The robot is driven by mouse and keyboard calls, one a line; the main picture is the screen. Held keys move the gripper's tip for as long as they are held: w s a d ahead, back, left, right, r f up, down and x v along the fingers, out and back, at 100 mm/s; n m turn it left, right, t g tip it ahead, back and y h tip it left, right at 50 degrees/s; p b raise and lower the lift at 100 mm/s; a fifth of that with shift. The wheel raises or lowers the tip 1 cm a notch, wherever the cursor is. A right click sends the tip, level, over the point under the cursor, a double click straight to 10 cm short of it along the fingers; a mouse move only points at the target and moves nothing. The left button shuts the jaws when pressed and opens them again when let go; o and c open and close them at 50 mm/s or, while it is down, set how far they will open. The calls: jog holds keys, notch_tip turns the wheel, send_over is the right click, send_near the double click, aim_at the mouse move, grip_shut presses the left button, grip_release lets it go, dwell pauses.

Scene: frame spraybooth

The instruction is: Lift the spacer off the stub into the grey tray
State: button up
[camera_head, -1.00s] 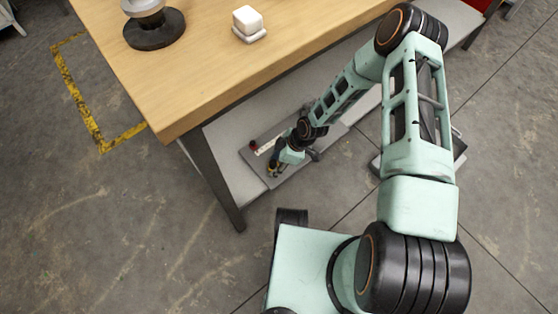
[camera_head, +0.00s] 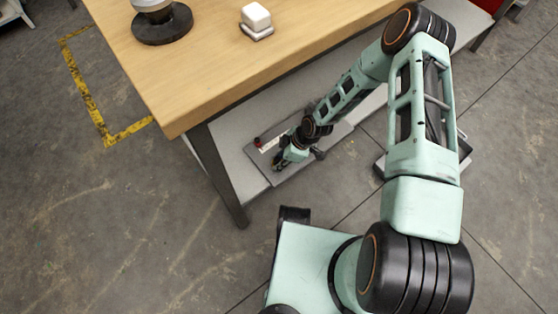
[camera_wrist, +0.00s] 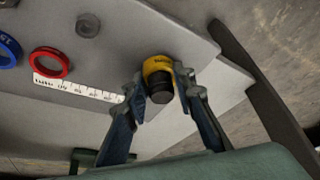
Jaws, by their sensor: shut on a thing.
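In the wrist view, a yellow ring-shaped spacer (camera_wrist: 158,65) with small dark lettering sits around a dark round stub (camera_wrist: 160,90) on a grey plate. My gripper (camera_wrist: 158,84) has its two fingers on either side of the yellow spacer and is shut on it. In the head view my gripper (camera_head: 278,165) is low at the plate (camera_head: 300,165) on the lower shelf, and the spacer is mostly hidden by it. A grey tray (camera_head: 465,150) is on the floor at the right, partly hidden behind my arm.
A red ring (camera_wrist: 50,63) and a blue ring (camera_wrist: 8,48) stand left on the plate, beside a white ruled strip (camera_wrist: 80,90). The wooden tabletop (camera_head: 220,80) overhangs the shelf. A table leg (camera_head: 220,180) is left of my gripper. Floor between shelf and tray looks clear.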

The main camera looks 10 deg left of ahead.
jog(key=shift+r+p, duration=1.8)
jog(key=shift+r, duration=1.35)
